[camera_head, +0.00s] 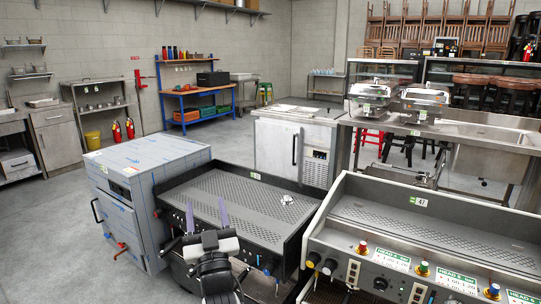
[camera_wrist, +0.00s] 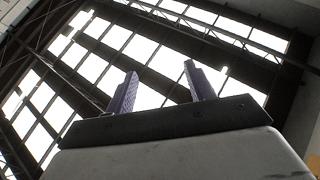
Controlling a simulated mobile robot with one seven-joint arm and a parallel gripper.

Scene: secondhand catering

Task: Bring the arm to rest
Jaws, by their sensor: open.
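My gripper (camera_head: 207,215) shows in the head view at the lower middle, in front of the dark perforated tray unit (camera_head: 245,235). Its two purple fingers stand apart and point up, with nothing between them. In the wrist view my gripper (camera_wrist: 158,92) is also open and empty, its fingers set against a large bright gridded window (camera_wrist: 100,45). My dark arm links show below the gripper in the head view.
A small silvery object (camera_head: 287,199) lies on the perforated tray. A blue-white wrapped cabinet (camera_head: 150,190) stands close on the left, and a unit with coloured knobs (camera_head: 420,250) close on the right. Open grey floor (camera_head: 60,240) lies at the far left.

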